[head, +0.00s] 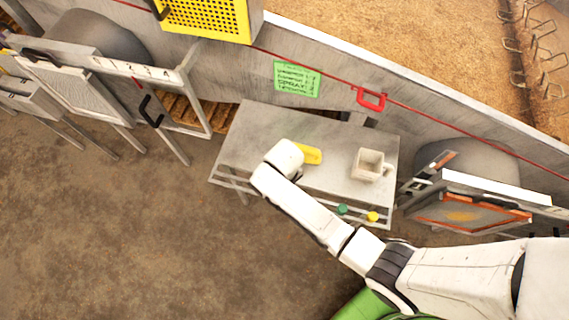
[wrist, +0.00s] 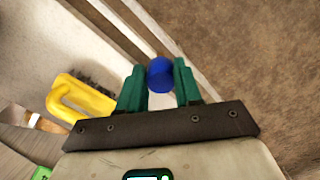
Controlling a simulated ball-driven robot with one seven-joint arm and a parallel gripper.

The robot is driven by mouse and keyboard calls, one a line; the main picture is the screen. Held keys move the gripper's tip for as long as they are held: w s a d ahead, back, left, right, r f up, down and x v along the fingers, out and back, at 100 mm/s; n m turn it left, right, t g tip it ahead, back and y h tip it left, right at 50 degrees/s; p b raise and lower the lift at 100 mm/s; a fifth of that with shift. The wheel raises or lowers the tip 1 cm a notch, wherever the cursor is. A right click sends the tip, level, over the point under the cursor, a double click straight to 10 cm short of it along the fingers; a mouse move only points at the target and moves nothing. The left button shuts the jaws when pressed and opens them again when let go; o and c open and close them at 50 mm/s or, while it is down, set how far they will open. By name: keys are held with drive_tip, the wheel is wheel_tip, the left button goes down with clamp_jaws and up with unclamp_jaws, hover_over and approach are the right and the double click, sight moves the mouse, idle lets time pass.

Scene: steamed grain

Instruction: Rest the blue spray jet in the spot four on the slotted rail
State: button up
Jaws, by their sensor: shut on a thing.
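The blue spray jet (wrist: 160,73) shows as a round blue end between the green fingers of my gripper (wrist: 160,85) in the wrist view. The fingers are shut on it. In the head view my wrist (head: 284,158) is over the left-middle of the metal table, and the fingers and jet are hidden. A rail (head: 320,204) runs along the table's front edge, with a green piece (head: 342,209) and a yellow piece (head: 372,216) on its right part. I cannot read any spot numbers on it. Bars at the table edge (wrist: 112,28) also show in the wrist view.
A yellow-handled brush (head: 310,154) lies on the table (head: 250,125) beside my wrist; it also shows in the wrist view (wrist: 78,97). A pale square jug (head: 370,164) stands to the right. A numbered panel (head: 135,69) is at the left. Open floor lies in front.

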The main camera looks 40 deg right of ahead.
drive_tip(key=shift+f+b, duration=1.65)
drive_tip(key=shift+b, duration=0.2)
drive_tip(key=shift+f, duration=0.65)
drive_tip(key=shift+f, duration=0.1)
drive_tip(key=o, duration=1.1)
wheel_tip(320, 180, up, 11)
drive_tip(key=shift+f+p, duration=0.1)
drive_tip(key=shift+p, duration=0.2)
